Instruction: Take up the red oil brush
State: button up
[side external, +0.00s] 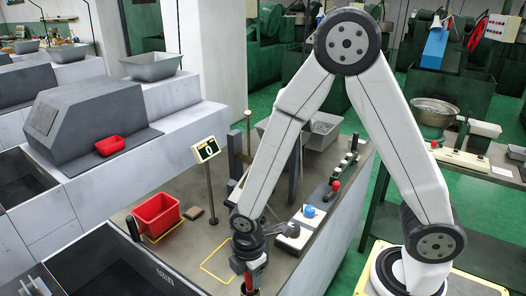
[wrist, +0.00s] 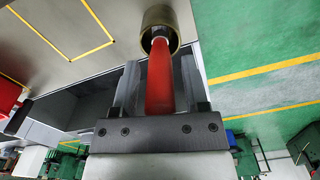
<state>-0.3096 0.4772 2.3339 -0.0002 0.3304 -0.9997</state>
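The red oil brush (wrist: 160,80) shows in the wrist view as a red handle running from near my gripper's palm into a round brass-coloured cup (wrist: 160,25). Its bristle end is hidden in the cup. My gripper (wrist: 160,70) has one finger on each side of the handle, with a narrow gap visible on both sides, so it looks open around it. In the side view my gripper (side external: 249,268) is low near the bench's front edge, and a small red piece of the brush (side external: 249,283) shows below it. The cup cannot be made out there.
A red bin (side external: 157,214) stands on the bench (side external: 185,250) beside a counter sign (side external: 207,150). A yellow outline (side external: 217,262) on the bench is empty. A red-handled lever (side external: 335,187) and a blue-knobbed block (side external: 309,211) stand right of my gripper. A dark open bin lies front left.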

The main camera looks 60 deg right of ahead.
grip_shut()
jog(key=shift+r, duration=0.2)
jog(key=shift+r, duration=4.8)
jog(key=shift+c, duration=2)
grip_release()
grip_shut()
